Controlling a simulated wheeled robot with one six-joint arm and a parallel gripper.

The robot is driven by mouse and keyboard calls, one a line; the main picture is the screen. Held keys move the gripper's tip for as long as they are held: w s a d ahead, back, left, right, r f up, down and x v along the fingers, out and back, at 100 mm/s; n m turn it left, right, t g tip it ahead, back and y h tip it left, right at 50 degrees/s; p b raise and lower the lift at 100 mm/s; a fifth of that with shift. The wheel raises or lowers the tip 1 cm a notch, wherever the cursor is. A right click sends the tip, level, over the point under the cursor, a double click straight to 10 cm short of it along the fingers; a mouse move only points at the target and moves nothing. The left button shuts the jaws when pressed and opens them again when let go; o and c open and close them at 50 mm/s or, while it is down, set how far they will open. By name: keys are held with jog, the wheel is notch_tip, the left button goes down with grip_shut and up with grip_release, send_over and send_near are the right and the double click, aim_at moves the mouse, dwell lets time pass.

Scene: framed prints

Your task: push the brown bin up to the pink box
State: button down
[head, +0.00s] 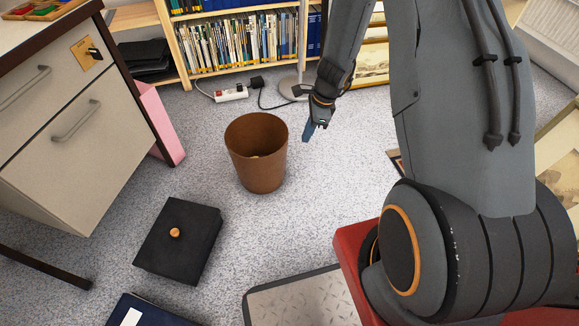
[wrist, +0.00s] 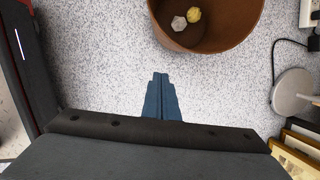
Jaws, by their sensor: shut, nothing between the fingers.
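The brown bin (head: 257,160) stands upright on the speckled floor in the middle of the head view. In the wrist view the bin (wrist: 236,38) is at the top, with a grey and a yellow crumpled piece inside. The pink box (head: 156,118) is left of the bin, partly hidden behind the drawer cabinet and desk leg, with bare floor between box and bin. My gripper (head: 308,132) is right of the bin, pointing down, shut and empty. Its blue fingers (wrist: 161,97) show in the wrist view, apart from the bin.
A black box with a round knob (head: 177,240) lies on the floor in front left of the bin. The drawer cabinet (head: 80,120) stands at left. Behind are a bookshelf (head: 240,45), a power strip (head: 231,93) and a lamp base (head: 297,86). Framed prints (head: 372,62) stand at the back right.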

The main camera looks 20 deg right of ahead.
jog(key=w+a+f+m+b, duration=0.1)
jog(key=f+b, duration=0.3)
jog(key=f, duration=0.5)
jog(key=w+a+f+m+b, duration=0.1)
jog(key=w+a+f+b, duration=0.2)
jog(key=f, duration=0.6)
jog(key=shift+w+m+b, duration=0.4)
jog(key=shift+w+b, duration=0.1)
jog(key=shift+b, duration=0.3)
